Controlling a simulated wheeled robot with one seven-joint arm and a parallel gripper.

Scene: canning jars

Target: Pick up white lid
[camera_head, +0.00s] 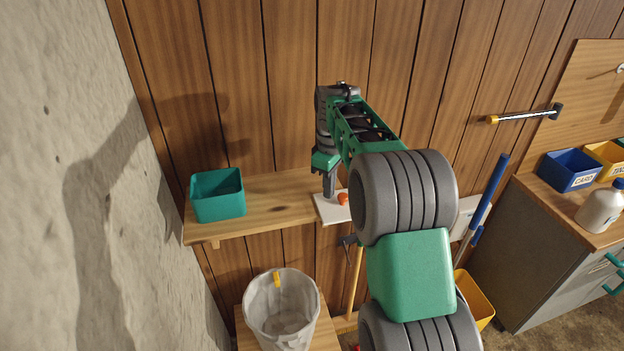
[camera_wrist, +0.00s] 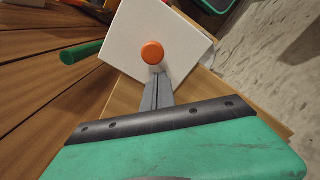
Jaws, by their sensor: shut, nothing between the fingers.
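The white lid (camera_head: 328,211) is a flat square plate with a round orange knob (camera_head: 343,199) on top. In the head view it lies at the right end of the wooden shelf, partly hidden behind my arm. The lid (camera_wrist: 178,28) and its knob (camera_wrist: 152,53) also show in the wrist view. My gripper (camera_head: 329,194) points down over the lid, just left of the knob in the head view. In the wrist view my gripper (camera_wrist: 157,76) has its fingers together and empty, with the tips close to the knob. I cannot tell whether they touch it.
A teal open box (camera_head: 217,196) stands on the left part of the wooden shelf (camera_head: 275,205). Below is a pale bin (camera_head: 282,310). At right, a workbench holds a blue bin (camera_head: 568,171) and a white jug (camera_head: 600,208). A blue-handled tool (camera_head: 490,195) leans nearby.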

